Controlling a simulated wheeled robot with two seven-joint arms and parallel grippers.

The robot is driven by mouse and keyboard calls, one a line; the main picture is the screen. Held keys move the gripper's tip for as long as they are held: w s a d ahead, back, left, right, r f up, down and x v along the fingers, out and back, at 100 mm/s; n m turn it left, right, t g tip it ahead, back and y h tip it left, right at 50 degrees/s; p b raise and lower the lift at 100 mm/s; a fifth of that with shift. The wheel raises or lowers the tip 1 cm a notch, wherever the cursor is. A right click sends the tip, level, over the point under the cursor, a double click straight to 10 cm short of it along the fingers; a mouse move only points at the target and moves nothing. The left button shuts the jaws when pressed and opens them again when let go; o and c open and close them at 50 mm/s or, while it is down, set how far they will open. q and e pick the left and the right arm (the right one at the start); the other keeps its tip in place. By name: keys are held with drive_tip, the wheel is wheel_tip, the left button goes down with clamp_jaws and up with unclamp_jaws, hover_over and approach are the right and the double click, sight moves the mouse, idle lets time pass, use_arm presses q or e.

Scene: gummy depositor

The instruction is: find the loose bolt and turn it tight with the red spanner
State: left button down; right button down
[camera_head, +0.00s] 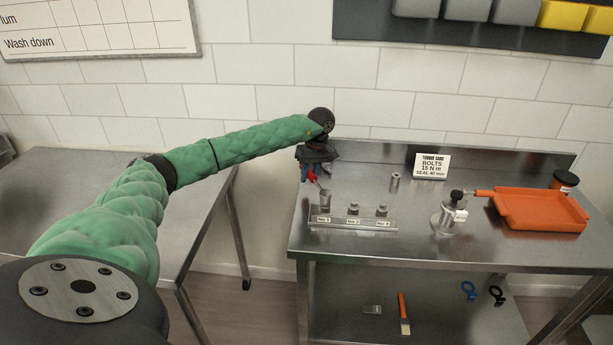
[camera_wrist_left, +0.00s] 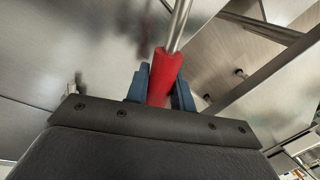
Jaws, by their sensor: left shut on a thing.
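My left gripper (camera_head: 313,172) is shut on the red handle of the spanner (camera_wrist_left: 165,78). In the left wrist view the handle sits between the two blue fingers and a metal shaft runs up from it. In the head view a bit of the red spanner (camera_head: 304,173) shows below the gripper, above the left end of a metal block (camera_head: 360,223). The block has three labelled places, with a taller metal piece (camera_head: 325,200) at the left, a middle bolt (camera_head: 353,209) and a right bolt (camera_head: 382,211). I cannot tell whether the spanner touches the left piece, or which bolt is loose.
A bolt sign (camera_head: 432,165) stands at the back beside a small metal cylinder (camera_head: 395,181). A metal fitting with a black knob (camera_head: 447,218) and an orange tray (camera_head: 541,210) are to the right. A brush (camera_head: 403,313) lies on the lower shelf. The front of the bench is clear.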

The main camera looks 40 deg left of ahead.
use_arm(q)
drive_tip(key=shift+r, duration=0.1)
drive_tip(key=shift+s+v, duration=0.2)
drive_tip(key=shift+v, duration=0.9)
drive_tip(key=shift+a, duration=0.1)
drive_tip(key=s+d+n+t+h, duration=0.1)
drive_tip(key=s+d+n+h, duration=0.2)
drive_tip(key=s+n, duration=1.2)
drive_tip(key=shift+s+d+n, duration=0.2)
drive_tip(key=shift+d+n, duration=0.45)
drive_tip(key=shift+n, duration=0.45)
